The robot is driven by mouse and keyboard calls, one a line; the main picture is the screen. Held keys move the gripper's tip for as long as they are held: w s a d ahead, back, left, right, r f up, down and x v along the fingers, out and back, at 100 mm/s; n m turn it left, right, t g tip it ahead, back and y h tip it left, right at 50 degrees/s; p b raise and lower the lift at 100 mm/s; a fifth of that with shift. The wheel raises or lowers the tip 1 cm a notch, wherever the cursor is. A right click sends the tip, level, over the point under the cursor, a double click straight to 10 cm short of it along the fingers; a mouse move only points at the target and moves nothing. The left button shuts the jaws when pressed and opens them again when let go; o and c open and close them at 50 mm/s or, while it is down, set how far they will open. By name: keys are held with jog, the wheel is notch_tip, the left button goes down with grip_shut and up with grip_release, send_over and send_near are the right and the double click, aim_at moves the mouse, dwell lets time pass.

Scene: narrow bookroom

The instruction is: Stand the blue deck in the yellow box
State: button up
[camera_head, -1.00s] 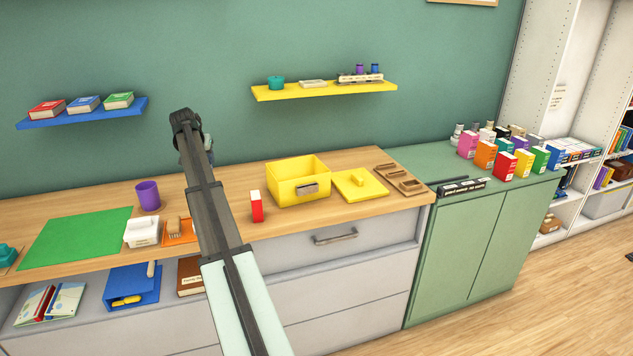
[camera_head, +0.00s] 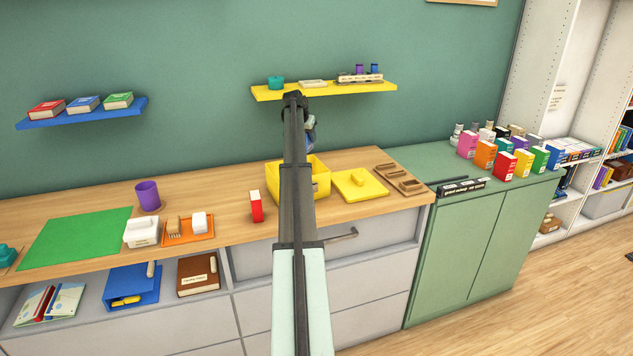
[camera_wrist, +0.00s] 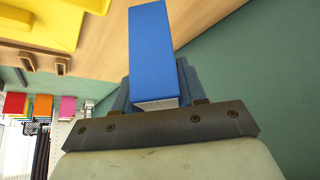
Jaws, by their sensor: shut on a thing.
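My gripper (camera_wrist: 157,90) is shut on the blue deck (camera_wrist: 150,40), which sticks out beyond the fingers in the wrist view. In the head view my arm hides most of the gripper, and the deck cannot be made out clearly. The open yellow box (camera_head: 322,182) stands on the wooden counter, partly hidden behind my arm. The gripper is above and behind the box in the picture, apart from it. A yellow surface shows at the upper left of the wrist view; whether it is box or lid I cannot tell.
A yellow lid (camera_head: 351,190) and wooden trays (camera_head: 402,178) lie right of the box. A red and white deck (camera_head: 256,206) stands just left of it. A yellow shelf (camera_head: 335,91) hangs above. Left are an orange tray (camera_head: 175,240), a white container (camera_head: 141,232) and a purple cup (camera_head: 148,195).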

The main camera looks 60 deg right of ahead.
jog(key=s+d, duration=0.3)
jog(key=s, duration=0.1)
jog(key=shift+m, duration=0.3)
jog(key=shift+s+a+f, duration=0.1)
jog(key=shift+f, duration=4.95)
jog(key=o, duration=1.1)
jog(key=shift+f, duration=0.15)
jog(key=shift+o, duration=0.2)
